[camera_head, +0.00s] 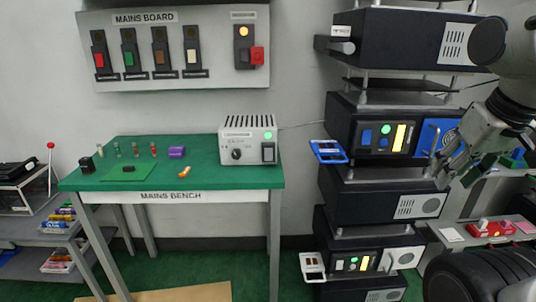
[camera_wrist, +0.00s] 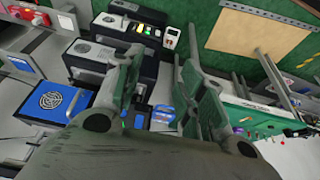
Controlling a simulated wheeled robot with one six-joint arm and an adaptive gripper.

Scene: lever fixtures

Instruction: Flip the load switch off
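No label in view readably says load switch. A white box (camera_head: 237,148) on the green bench has a dark knob, a lit green lamp and a black switch (camera_head: 268,152) on its front. My gripper (camera_head: 462,165) is at the right, in front of the equipment rack and away from bench and board. In the wrist view my gripper (camera_wrist: 163,62) has its fingers apart with nothing held.
The rack (camera_head: 372,190) stands right of the bench (camera_head: 110,180), with blue and white handles sticking out. Small parts lie on the bench. A low shelf with a red box (camera_head: 490,229) is at right, another shelf at left. Green floor shows under and beside the bench.

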